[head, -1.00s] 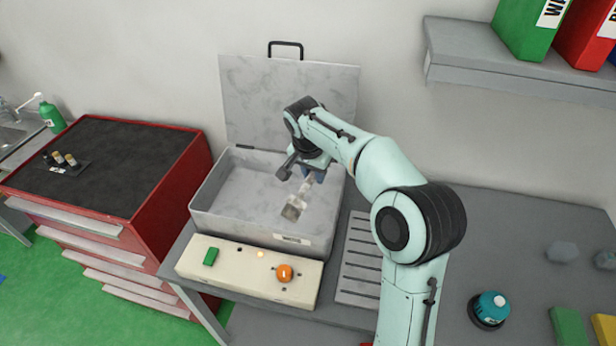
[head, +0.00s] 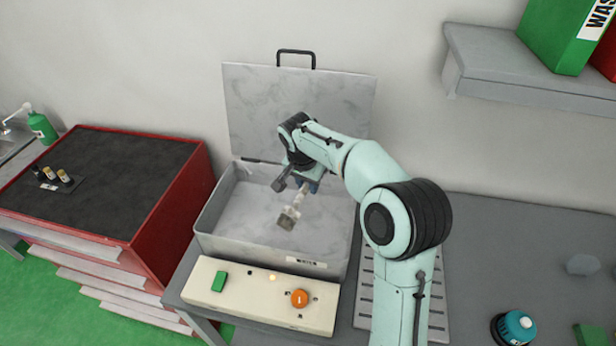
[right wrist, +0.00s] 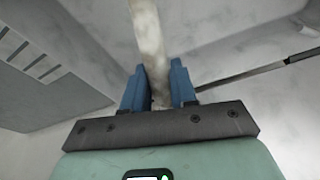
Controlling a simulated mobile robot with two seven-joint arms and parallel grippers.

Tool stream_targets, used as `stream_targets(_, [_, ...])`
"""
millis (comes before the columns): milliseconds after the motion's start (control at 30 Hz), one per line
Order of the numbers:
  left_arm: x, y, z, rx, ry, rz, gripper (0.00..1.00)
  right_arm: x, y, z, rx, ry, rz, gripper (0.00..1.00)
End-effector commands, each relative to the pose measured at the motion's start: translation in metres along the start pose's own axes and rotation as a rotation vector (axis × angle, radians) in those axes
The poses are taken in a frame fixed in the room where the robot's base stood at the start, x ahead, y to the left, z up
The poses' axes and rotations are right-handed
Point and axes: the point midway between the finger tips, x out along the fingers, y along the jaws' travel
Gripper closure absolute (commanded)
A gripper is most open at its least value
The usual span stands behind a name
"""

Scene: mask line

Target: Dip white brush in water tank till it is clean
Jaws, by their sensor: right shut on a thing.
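The water tank (head: 213,226) is a grey box with its lid (head: 300,105) raised against the wall. My right gripper (head: 306,184) is over the tank, shut on the white brush (head: 290,216). The brush hangs tilted inside the tank's outline, its bristle end down and brownish grey. I cannot tell whether the bristles touch water. In the right wrist view, the blue fingers (right wrist: 159,88) close around the brush handle (right wrist: 149,40), which has brownish stains. My left gripper is not in view.
A cream control panel (head: 255,295) with a green button (head: 219,281) and an orange knob (head: 299,298) stands in front of the tank. A red cabinet (head: 172,205) is at left. A slotted grey rack (head: 366,300) lies right of the tank. A shelf (head: 520,75) hangs at upper right.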

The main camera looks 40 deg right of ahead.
Motion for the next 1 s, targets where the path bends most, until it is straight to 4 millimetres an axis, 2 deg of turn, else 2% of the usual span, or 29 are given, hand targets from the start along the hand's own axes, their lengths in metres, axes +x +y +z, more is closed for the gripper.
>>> stream_targets(200, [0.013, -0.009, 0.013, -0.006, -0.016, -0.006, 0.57, 0.026, 0.003, 0.007, -0.001, -0.002, 0.004, 1.0])
stream_targets(1000, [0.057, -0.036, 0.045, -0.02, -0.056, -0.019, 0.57, 0.102, 0.003, 0.026, 0.0, -0.001, 0.002, 1.0])
